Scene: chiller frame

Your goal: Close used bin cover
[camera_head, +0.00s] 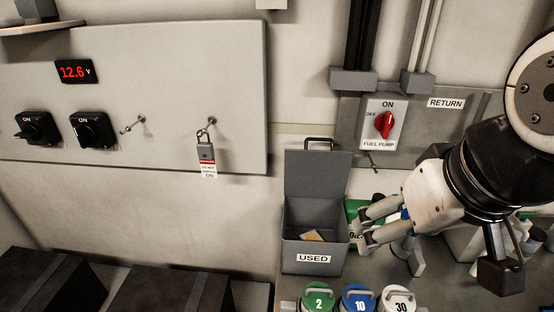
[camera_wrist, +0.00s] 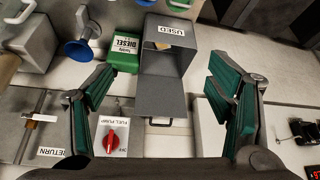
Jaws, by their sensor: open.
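The grey used bin (camera_head: 310,256), labelled USED, stands on the counter in the head view. Its cover (camera_head: 316,175) is open and stands upright at the back, with a dark handle (camera_head: 319,142) along its top edge. A small yellowish item (camera_head: 314,236) lies inside the bin. My gripper (camera_head: 363,226) is open and empty at the bin's right side, pointing left; I cannot tell whether it touches the bin. In the wrist view the bin (camera_wrist: 158,68) appears upside down, and its cover (camera_wrist: 170,97) shows between my spread fingers.
Green, blue and white round lids, labelled 2 (camera_head: 318,298), 10 (camera_head: 358,299) and 30 (camera_head: 398,300), are in front of the bin. A green diesel container (camera_wrist: 124,52) stands beside the bin. The fuel pump switch (camera_head: 384,125) is on the wall above. A padlock (camera_head: 206,152) hangs on the left panel.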

